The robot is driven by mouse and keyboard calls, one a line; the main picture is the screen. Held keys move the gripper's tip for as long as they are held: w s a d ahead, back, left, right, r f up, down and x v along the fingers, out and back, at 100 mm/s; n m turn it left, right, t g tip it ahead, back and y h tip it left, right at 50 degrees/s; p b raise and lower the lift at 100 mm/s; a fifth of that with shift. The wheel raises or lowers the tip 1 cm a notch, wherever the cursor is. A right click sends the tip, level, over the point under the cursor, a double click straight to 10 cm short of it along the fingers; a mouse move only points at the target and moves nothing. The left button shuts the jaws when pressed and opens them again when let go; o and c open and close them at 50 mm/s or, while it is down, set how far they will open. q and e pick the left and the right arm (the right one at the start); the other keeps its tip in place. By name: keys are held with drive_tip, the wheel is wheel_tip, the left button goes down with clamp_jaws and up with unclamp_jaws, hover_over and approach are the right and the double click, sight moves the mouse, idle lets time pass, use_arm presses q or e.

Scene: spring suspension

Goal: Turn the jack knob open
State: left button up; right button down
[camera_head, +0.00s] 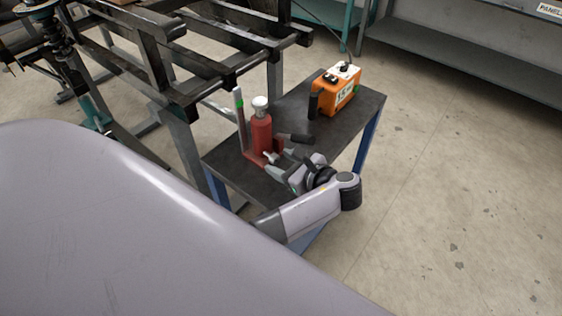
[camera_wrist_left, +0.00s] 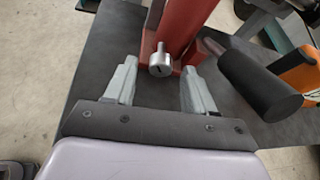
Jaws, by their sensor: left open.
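The red bottle jack (camera_head: 261,133) stands upright on the dark top of a small blue-legged table (camera_head: 231,170). Its red body (camera_wrist_left: 186,22) fills the top middle of the left wrist view. The jack's silver knob (camera_wrist_left: 161,62) sticks out low on the body, toward my left gripper, and shows small in the head view. My left gripper (camera_wrist_left: 160,88) is open, with one finger to each side of the knob and a gap on both sides. The fingertips are near the knob and do not visibly touch it. My right gripper is not in view.
A black cylindrical handle (camera_wrist_left: 254,77) sticks out just right of the gripper in the left wrist view. An orange box (camera_head: 338,92) stands on the table behind the jack. A dark metal frame (camera_head: 165,60) stands to the left. The floor at right is clear.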

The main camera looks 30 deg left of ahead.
use_arm(q)
drive_tip(key=shift+w+a+f, duration=0.15)
drive_tip(key=shift+a, duration=0.25)
clamp_jaws()
